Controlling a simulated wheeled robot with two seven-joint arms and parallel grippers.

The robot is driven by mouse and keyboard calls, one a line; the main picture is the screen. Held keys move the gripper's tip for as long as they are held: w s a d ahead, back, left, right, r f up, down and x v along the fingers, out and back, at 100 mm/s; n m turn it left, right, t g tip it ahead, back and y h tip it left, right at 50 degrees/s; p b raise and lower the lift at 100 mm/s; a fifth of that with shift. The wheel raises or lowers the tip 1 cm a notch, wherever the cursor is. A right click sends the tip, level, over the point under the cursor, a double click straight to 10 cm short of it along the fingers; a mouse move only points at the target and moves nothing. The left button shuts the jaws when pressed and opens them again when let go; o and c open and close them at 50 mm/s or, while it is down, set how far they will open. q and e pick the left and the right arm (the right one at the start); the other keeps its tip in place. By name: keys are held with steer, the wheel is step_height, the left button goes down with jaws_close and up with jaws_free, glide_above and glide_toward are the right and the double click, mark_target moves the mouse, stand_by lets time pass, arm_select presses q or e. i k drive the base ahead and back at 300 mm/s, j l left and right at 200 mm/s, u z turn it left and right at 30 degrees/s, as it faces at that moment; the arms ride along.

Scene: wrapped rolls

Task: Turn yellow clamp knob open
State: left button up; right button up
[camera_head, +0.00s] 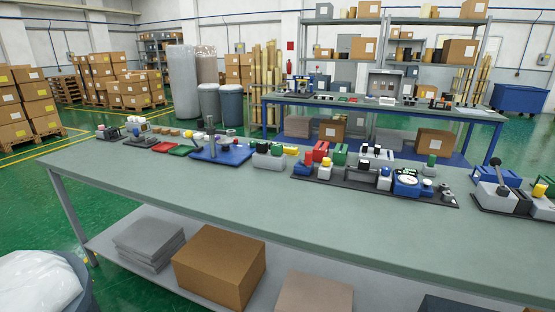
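A small yellow knob (540,189) stands on a grey and black device (500,196) at the right end of the long workbench. Neither of my grippers is in view.
The workbench (240,202) has a clear grey-green front strip. A black base (435,200) carries several devices. A blue plate (222,155) with a post stands left of the middle. A brown box (220,268) and grey stacked sheets (148,242) lie on the lower shelf.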

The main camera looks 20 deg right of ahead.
mark_target(326, 161)
steer(key=i+l+z, duration=0.15)
steer(key=l+z, duration=0.15)
steer(key=z, duration=0.2)
steer(key=i+l+z, duration=0.2)
steer(key=z, duration=0.25)
steer(key=i+l+z, duration=0.1)
steer(key=i+z, duration=0.15)
steer(key=z, duration=0.25)
steer(key=i+z, duration=0.25)
steer(key=z, duration=0.2)
